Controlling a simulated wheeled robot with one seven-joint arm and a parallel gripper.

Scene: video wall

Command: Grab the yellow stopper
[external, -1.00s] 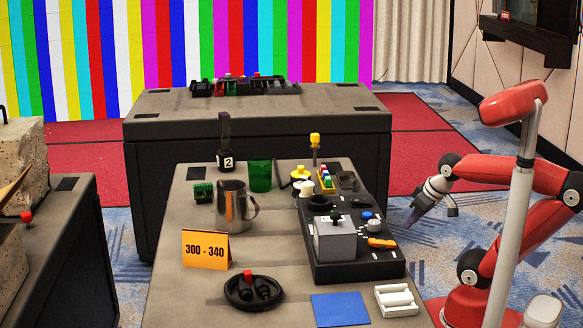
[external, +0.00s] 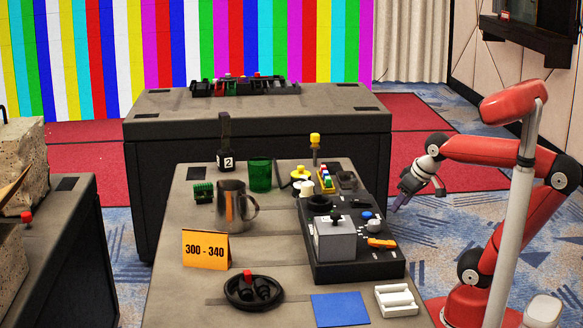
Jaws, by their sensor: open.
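Two yellow items could be the stopper, and I cannot tell which. One is a low, round yellow piece (external: 300,172) near the far right part of the near table. The other is a yellow-topped upright piece (external: 315,140) just behind it, on a thin stem. My gripper (external: 402,202) is open and empty. It hangs beyond the right edge of the table, pointing down and left, well apart from both yellow pieces. Its fingers look small and partly unclear here.
A black control box (external: 355,262) with a joystick stands between my arm and the table's middle. A green cup (external: 260,175), a metal mug (external: 233,207), a dark bottle (external: 226,150) and a colourful block set (external: 326,180) stand near the yellow pieces. An orange sign (external: 205,249) stands in front.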

